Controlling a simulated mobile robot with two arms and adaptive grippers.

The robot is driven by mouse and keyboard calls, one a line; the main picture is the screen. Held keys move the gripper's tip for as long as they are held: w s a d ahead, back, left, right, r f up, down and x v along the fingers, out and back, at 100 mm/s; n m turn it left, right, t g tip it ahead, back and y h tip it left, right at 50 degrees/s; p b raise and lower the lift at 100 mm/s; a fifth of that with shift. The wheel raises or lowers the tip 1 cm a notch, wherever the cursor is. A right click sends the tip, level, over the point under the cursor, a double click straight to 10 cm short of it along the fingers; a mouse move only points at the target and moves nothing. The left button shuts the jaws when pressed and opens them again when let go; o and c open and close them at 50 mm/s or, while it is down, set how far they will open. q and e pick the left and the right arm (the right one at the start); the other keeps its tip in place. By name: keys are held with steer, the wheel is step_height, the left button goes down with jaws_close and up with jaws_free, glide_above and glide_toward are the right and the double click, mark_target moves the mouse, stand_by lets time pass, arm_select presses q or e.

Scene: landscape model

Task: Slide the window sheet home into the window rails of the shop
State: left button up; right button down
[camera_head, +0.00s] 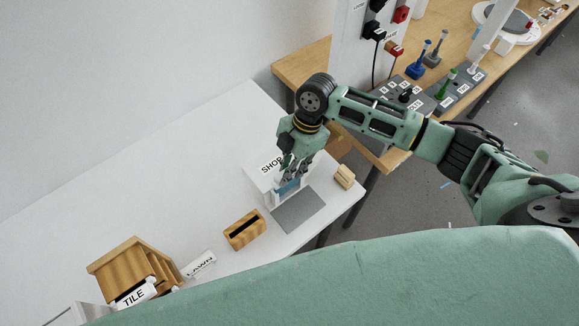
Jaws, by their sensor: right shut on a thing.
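The shop (258,174) is a small white model with a "SHOP" label on top, standing on the white table. My right gripper (287,183) is at the front of the shop, pointing down, shut on a small bluish sheet that appears to be the window sheet (289,188). The sheet is at the shop's front face. The window rails are too small and too covered by the gripper to make out, so I cannot tell how far the sheet sits in them. My left gripper is not in view.
A grey square (299,212) lies in front of the shop. A wooden block (344,177) is right of it, and a slotted wooden holder (244,230) left. A wooden rack (133,268), a TILE label and a LAWN label (199,265) stand further left. The white table (160,185) is clear behind.

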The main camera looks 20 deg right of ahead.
steer(key=shift+f+b, duration=0.7)
steer(key=shift+f, duration=0.5)
steer(key=c, duration=1.5)
jaws_free()
steer(key=shift+c, duration=0.2)
steer(key=shift+r, duration=0.1)
steer(key=v, duration=1.2)
